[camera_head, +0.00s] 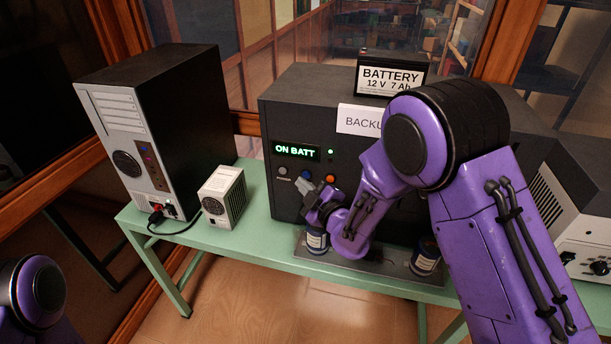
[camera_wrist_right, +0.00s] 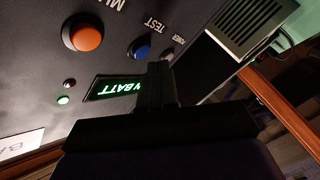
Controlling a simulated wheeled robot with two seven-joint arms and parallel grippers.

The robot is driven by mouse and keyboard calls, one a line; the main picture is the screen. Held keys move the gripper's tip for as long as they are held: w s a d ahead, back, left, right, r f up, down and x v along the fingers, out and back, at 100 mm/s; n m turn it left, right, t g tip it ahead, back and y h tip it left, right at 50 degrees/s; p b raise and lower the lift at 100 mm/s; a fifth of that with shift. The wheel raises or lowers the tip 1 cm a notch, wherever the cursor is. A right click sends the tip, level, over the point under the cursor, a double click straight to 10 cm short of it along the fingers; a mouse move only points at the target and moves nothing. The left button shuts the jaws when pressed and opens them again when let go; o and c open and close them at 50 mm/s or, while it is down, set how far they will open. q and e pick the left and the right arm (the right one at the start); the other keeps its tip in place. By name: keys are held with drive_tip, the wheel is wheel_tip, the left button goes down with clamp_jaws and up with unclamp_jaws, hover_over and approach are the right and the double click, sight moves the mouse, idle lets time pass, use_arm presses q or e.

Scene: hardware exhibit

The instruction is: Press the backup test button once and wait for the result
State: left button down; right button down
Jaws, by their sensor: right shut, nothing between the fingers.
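The dark backup unit (camera_head: 400,215) stands on the green bench. Its display (camera_head: 296,152) reads "ON BATT" in green. The blue button (camera_head: 307,175) sits on its front between a grey button (camera_head: 283,171) and an orange one (camera_head: 331,178). In the right wrist view the blue button (camera_wrist_right: 138,49) has the label TEST beside it. My right gripper (camera_head: 304,186) is shut and empty, its tips just below the blue button in the head view. I cannot tell whether they touch it. The left gripper is out of view; only part of my left arm shows.
A battery block (camera_head: 391,74) and a white sign (camera_head: 360,121) are on the unit. A computer tower (camera_head: 160,120) and a small white box (camera_head: 222,196) stand left on the bench (camera_head: 254,235). Jars (camera_head: 316,241) stand below the panel. A lit green lamp (camera_head: 331,152) is beside the display.

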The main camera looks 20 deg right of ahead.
drive_tip(key=shift+w+d, duration=0.25)
drive_tip(key=shift+w, duration=0.1)
drive_tip(key=shift+w+d, duration=0.2)
drive_tip(key=shift+w, duration=0.1)
idle(0.9)
drive_tip(key=shift+b, duration=0.3)
drive_tip(key=shift+s+a, duration=0.45)
drive_tip(key=shift+s, duration=0.2)
drive_tip(key=shift+s+a, duration=0.1)
drive_tip(key=s+a, duration=0.1)
drive_tip(key=s, duration=0.1)
drive_tip(key=s+a, duration=0.1)
drive_tip(key=s, duration=0.1)
drive_tip(key=shift+a, duration=0.3)
idle(0.4)
